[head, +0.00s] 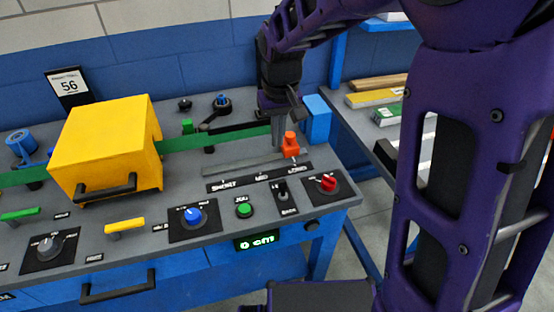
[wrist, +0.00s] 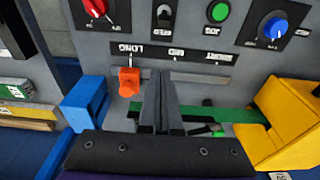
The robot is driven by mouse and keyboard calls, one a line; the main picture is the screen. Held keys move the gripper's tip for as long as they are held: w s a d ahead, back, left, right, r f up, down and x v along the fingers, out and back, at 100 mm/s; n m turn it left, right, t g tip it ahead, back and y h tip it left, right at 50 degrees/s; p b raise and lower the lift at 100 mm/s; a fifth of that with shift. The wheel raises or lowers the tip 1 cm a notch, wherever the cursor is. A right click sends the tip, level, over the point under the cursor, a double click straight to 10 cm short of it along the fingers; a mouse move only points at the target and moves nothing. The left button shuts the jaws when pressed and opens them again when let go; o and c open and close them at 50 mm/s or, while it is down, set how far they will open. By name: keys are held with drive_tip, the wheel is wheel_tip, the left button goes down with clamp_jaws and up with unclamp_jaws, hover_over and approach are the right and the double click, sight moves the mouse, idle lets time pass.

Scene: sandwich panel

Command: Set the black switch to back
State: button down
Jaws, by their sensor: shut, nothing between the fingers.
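The black switch (head: 282,190) is a small toggle on a dark plate on the sloped panel, between the green JOG button and the red knob. A label that seems to read BACK is just below it in the head view. It also shows at the top edge of the wrist view (wrist: 164,13), partly cut off; which way its lever is tilted is hard to tell. My gripper (head: 277,147) is shut and empty, pointing down behind the switch, beside the orange slider. Its fingers (wrist: 160,82) are together in the wrist view, apart from the switch.
The orange slider handle (head: 291,145) stands at the LONG end of its slot, close to my fingers. The red knob (head: 328,184), green button (head: 244,210) and blue knob (head: 194,216) flank the switch. A yellow box (head: 108,145) and blue block (head: 317,118) stand farther back.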

sight(283, 189)
drive_tip(key=shift+f, duration=0.1)
drive_tip(key=f, duration=0.3)
drive_tip(key=w+f+b, duration=0.1)
drive_tip(key=f, duration=0.6)
drive_tip(key=shift+w+a+b, duration=0.15)
drive_tip(key=shift+a+b, duration=0.05)
drive_tip(key=shift+b, duration=0.15)
drive_tip(key=s, duration=0.2)
drive_tip(key=s+r, duration=0.1)
drive_tip(key=shift+d, duration=0.4)
drive_tip(key=shift+s+d, duration=0.15)
drive_tip(key=shift+s, duration=0.2)
drive_tip(key=shift+f, duration=0.1)
